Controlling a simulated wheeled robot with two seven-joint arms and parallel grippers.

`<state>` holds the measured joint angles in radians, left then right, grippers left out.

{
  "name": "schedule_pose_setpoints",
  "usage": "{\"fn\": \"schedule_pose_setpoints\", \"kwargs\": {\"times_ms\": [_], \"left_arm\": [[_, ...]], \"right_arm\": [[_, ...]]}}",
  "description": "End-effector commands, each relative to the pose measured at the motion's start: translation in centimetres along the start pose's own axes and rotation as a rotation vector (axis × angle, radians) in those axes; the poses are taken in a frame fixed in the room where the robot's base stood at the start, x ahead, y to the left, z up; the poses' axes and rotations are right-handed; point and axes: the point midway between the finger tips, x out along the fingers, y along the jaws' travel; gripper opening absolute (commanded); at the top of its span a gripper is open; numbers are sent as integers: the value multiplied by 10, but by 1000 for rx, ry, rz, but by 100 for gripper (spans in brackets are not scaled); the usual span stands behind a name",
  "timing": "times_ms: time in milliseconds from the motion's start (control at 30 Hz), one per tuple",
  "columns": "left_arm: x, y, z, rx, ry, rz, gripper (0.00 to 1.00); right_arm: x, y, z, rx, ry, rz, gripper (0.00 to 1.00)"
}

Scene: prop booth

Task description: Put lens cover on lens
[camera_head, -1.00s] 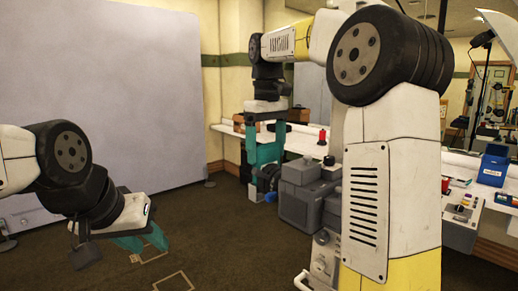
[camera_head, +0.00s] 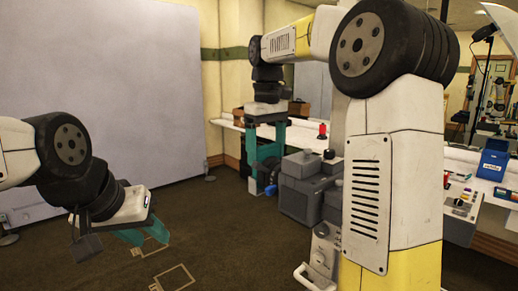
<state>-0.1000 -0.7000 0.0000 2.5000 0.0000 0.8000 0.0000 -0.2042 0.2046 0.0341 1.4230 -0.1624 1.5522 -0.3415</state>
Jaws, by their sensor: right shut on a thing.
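A bulky grey camera (camera_head: 305,192) stands in the middle of the view, left of my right upper arm. Its lens seems to be on its left side, by my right gripper, but is mostly hidden. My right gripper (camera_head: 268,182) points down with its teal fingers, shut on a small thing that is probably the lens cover. Only a small blue and dark patch shows at the fingertips; I cannot tell whether it touches the lens. My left gripper (camera_head: 148,238) hangs low at the left, over the floor, its teal fingers apart and empty.
A white counter (camera_head: 305,138) runs along the back wall, with a red-topped item (camera_head: 322,131) on it. A blue box (camera_head: 493,160) and a control panel (camera_head: 462,204) stand at the right. Tape frames (camera_head: 172,279) mark the open brown carpet. A large pale backdrop (camera_head: 100,90) fills the left.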

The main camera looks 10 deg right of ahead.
Motion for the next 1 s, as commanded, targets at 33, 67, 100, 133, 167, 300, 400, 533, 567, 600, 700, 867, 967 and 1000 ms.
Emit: {"fn": "schedule_pose_setpoints", "kwargs": {"times_ms": [33, 67, 100, 133, 167, 300, 400, 533, 567, 600, 700, 867, 967, 1000], "left_arm": [[0, 0, 0, 0, 0, 0, 36], [0, 0, 0, 0, 0, 0, 36], [0, 0, 0, 0, 0, 0, 36], [0, 0, 0, 0, 0, 0, 36], [0, 0, 0, 0, 0, 0, 36], [0, 0, 0, 0, 0, 0, 36], [0, 0, 0, 0, 0, 0, 36], [0, 0, 0, 0, 0, 0, 36], [0, 0, 0, 0, 0, 0, 36], [0, 0, 0, 0, 0, 0, 36], [0, 0, 0, 0, 0, 0, 36], [0, 0, 0, 0, 0, 0, 36], [0, 0, 0, 0, 0, 0, 36], [0, 0, 0, 0, 0, 0, 36]], "right_arm": [[0, 0, 0, 0, 0, 0, 39], [0, 0, 0, 0, 0, 0, 39], [0, 0, 0, 0, 0, 0, 39], [0, 0, 0, 0, 0, 0, 39], [0, 0, 0, 0, 0, 0, 39], [0, 0, 0, 0, 0, 0, 93], [0, 0, 0, 0, 0, 0, 100], [0, 0, 0, 0, 0, 0, 100], [0, 0, 0, 0, 0, 0, 100], [-1, 0, 0, 0, 1, 0, 100], [-6, 0, -1, 0, 2, 1, 100], [-17, 0, -1, 0, 1, 1, 100], [-24, 0, 0, 0, 1, 0, 100], [-27, 0, -1, 0, 1, 0, 100]]}}
